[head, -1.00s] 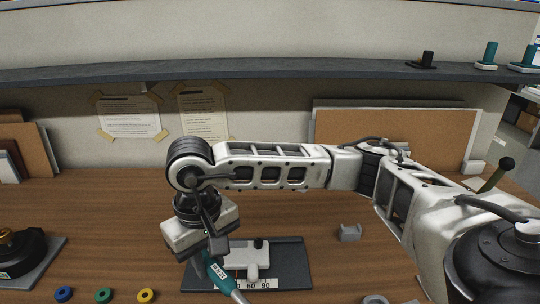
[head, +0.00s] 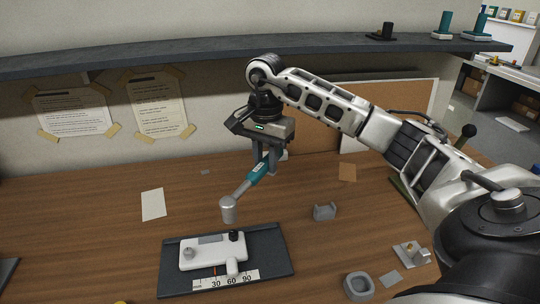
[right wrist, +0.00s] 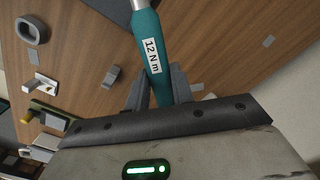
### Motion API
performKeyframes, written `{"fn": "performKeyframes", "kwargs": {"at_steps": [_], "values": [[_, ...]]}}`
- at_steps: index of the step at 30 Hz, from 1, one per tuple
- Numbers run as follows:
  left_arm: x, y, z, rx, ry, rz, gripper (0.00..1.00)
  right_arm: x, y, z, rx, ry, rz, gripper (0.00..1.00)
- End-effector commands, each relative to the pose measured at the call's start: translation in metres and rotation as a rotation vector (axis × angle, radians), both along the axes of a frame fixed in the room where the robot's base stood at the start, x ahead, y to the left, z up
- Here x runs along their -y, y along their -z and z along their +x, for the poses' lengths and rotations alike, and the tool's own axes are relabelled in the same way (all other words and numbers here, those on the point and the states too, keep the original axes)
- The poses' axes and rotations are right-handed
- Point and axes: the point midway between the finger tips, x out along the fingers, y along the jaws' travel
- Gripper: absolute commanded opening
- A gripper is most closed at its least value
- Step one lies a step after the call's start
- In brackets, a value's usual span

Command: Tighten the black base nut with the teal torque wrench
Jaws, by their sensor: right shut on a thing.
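The teal torque wrench (head: 258,173) is in my right gripper (head: 267,166), which is shut on its handle. It slopes down to the left, ending in a grey cylindrical socket head (head: 229,211). The right wrist view shows the teal handle (right wrist: 150,50), labelled 12 N m, between the fingers (right wrist: 158,88). A small black nut (head: 236,236) is on the white fitting (head: 205,253), on a dark base plate (head: 270,258). In the head view the socket appears just above the nut; whether they touch is unclear, but they look apart. My left gripper is out of view.
A scale strip (head: 228,282) marked 30, 60, 90 lies along the plate's front. A grey cradle (head: 325,211), a grey ring-shaped holder (head: 358,285) and a small bracket (head: 411,253) stand to the right. A blank card (head: 153,204) lies left. A shelf (head: 200,56) runs behind.

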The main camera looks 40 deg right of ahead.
Motion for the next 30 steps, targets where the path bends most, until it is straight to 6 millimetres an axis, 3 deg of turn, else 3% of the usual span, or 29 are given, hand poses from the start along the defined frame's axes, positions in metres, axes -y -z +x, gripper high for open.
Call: {"fn": "performKeyframes", "kwargs": {"at_steps": [3, 14, 28, 30], "values": [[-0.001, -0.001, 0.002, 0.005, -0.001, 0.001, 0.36, 0.011, -0.002, 0.0, -0.001, 0.066, 0.003, 0.0], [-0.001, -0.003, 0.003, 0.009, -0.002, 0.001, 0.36, 0.012, -0.003, 0.0, -0.001, 0.068, 0.005, 0.0], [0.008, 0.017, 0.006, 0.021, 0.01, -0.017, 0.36, 0.011, 0.048, 0.0, -0.003, 0.065, 0.005, 0.0], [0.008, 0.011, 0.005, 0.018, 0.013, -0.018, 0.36, 0.011, 0.044, 0.0, -0.001, 0.065, 0.006, 0.0]]}}
